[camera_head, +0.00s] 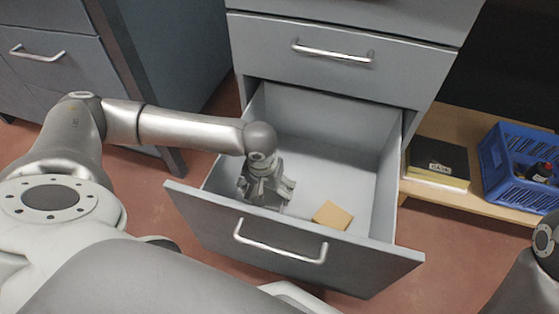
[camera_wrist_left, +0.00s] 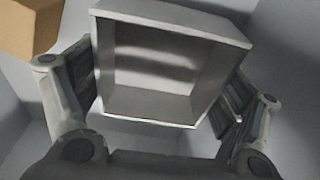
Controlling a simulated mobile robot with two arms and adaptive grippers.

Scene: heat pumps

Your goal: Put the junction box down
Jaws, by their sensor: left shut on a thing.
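The junction box (camera_wrist_left: 172,22) is a grey, open-faced box, seen between the fingers in the left wrist view. My left gripper (camera_head: 265,188) reaches down into the open drawer (camera_head: 320,150), at its left side. Its two fingers are on either side of the box in the left wrist view (camera_wrist_left: 155,88), shut on it. In the head view the gripper and drawer front largely hide the box. I cannot tell whether the box touches the drawer floor. My right gripper is out of view.
A small tan box (camera_head: 332,215) lies in the drawer near its front, right of the gripper; it also shows in the left wrist view (camera_wrist_left: 28,28). The drawer's back and right are clear. A blue crate (camera_head: 508,180) and a black-yellow box (camera_head: 438,163) stand on a wooden shelf at right.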

